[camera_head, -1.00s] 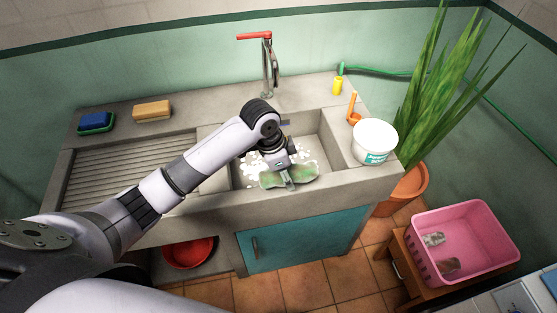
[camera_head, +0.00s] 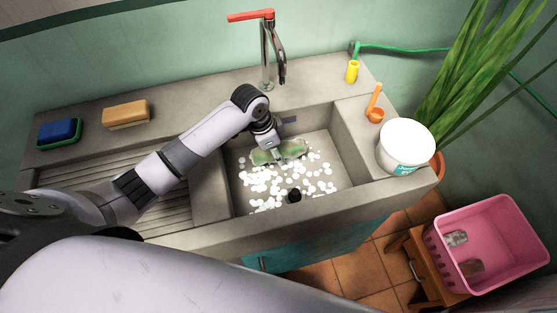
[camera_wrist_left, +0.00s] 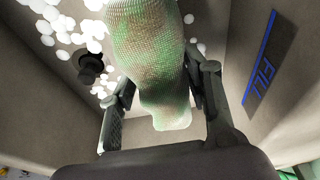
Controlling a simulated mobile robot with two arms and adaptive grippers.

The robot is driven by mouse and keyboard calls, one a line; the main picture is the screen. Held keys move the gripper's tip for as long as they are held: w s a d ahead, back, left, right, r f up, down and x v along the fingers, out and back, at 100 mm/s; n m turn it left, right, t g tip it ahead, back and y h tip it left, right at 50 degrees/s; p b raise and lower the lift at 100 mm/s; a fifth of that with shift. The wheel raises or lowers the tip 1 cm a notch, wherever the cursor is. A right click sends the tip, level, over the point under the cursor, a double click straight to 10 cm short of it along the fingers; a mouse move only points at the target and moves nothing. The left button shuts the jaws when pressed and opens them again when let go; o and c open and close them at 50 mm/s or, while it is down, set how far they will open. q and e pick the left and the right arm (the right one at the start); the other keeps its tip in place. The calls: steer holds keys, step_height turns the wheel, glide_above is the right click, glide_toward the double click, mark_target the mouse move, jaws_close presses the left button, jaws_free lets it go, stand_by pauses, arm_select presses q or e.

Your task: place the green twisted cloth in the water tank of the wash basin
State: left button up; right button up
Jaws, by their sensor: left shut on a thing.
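The green twisted cloth (camera_head: 278,152) is in my left gripper (camera_head: 275,155), over the back part of the wash basin's water tank (camera_head: 342,178). In the left wrist view the pale green cloth (camera_wrist_left: 152,60) passes between the two fingers (camera_wrist_left: 160,105), which are shut on it. I cannot tell whether the cloth touches the tank's floor. White foam spots (camera_head: 290,182) and a dark round drain plug (camera_head: 294,195) show on the tank floor in front of the cloth. My right gripper is out of view.
The tap (camera_head: 268,50) stands behind the tank. Sponges (camera_head: 126,114) lie at the left. A blue FILL mark (camera_wrist_left: 260,62) is on the tank wall.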

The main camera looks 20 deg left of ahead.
mark_target(276, 166)
arm_select(q)
steer(key=shift+w+a+f, duration=0.1)
steer(key=shift+f, duration=1.3)
steer(key=shift+w+a+f, duration=0.1)
steer(key=shift+f, duration=1.25)
steer(key=shift+f, duration=0.1)
steer(key=shift+f, duration=0.1)
steer(key=o, duration=1.3)
steer(key=shift+r, duration=0.55)
steer(key=v, duration=1.1)
steer(key=shift+s+a+r, duration=0.1)
steer(key=shift+s, duration=0.1)
